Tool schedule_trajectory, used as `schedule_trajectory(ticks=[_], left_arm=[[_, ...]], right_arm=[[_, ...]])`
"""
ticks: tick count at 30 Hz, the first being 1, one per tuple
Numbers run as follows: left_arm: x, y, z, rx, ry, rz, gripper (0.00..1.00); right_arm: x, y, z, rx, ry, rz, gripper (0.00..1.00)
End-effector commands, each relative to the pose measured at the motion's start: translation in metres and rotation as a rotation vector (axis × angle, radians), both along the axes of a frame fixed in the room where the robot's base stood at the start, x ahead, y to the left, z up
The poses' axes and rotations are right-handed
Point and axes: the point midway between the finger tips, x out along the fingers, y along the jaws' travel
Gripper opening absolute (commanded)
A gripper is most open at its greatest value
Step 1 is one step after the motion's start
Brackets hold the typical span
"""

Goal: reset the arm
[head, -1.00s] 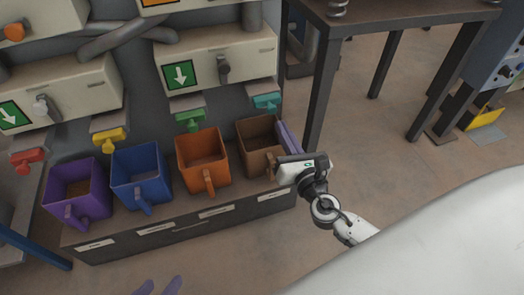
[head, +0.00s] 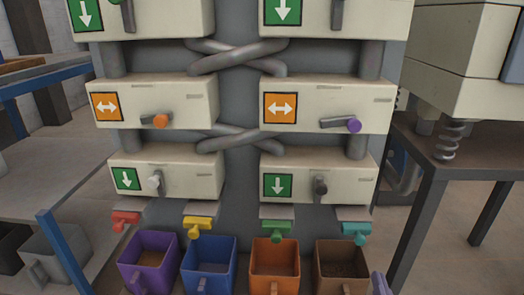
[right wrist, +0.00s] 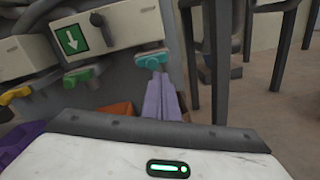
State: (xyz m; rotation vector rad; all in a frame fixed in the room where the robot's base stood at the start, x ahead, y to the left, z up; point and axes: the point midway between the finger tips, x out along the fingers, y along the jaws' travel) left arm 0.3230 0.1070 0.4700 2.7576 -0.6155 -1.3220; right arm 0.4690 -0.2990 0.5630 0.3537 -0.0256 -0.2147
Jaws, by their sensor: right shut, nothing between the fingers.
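My right gripper (head: 379,280) shows only as pale purple fingers at the bottom edge of the head view, just right of the brown bin (head: 341,262). In the right wrist view its fingers (right wrist: 159,82) lie together, shut and empty, with their tips just below the teal tap (right wrist: 151,58) in the picture. Whether they touch the tap or the bin I cannot tell. Most of my right arm is out of the head view. My left gripper is not in view.
Purple (head: 149,258), blue (head: 208,264) and orange (head: 274,264) bins stand in a row left of the brown one, below coloured taps. Cream valve boxes (head: 325,180) rise above. A dark table (head: 425,205) stands right. Floor shows beneath it.

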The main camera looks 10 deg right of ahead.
Motion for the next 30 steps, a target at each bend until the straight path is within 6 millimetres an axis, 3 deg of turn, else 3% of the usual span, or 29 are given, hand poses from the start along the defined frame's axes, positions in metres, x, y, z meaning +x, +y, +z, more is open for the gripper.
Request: schedule_trajectory(ticks=[3, 6, 10, 12, 18, 27, 30], left_arm=[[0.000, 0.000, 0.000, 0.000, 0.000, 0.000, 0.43], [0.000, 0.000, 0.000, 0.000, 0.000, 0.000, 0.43], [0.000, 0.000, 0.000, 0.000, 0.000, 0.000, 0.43], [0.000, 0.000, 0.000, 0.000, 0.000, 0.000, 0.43], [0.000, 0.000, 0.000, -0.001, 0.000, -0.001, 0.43], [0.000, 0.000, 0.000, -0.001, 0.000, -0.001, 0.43], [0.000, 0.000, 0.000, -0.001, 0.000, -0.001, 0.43]], right_arm=[[-0.018, -0.026, 0.000, 0.365, -0.026, -0.174, 0.00], [-0.046, -0.045, -0.016, 0.788, -0.045, -0.392, 0.00], [-0.091, -0.042, -0.049, 1.288, -0.038, -0.688, 0.00], [-0.112, -0.030, -0.063, 1.482, -0.020, -0.823, 0.00], [-0.159, 0.013, -0.083, 1.844, 0.052, -1.124, 0.00], [-0.215, 0.081, -0.079, 2.150, 0.206, -1.495, 0.00], [-0.197, 0.101, -0.088, 2.210, 0.268, -1.399, 0.00]])
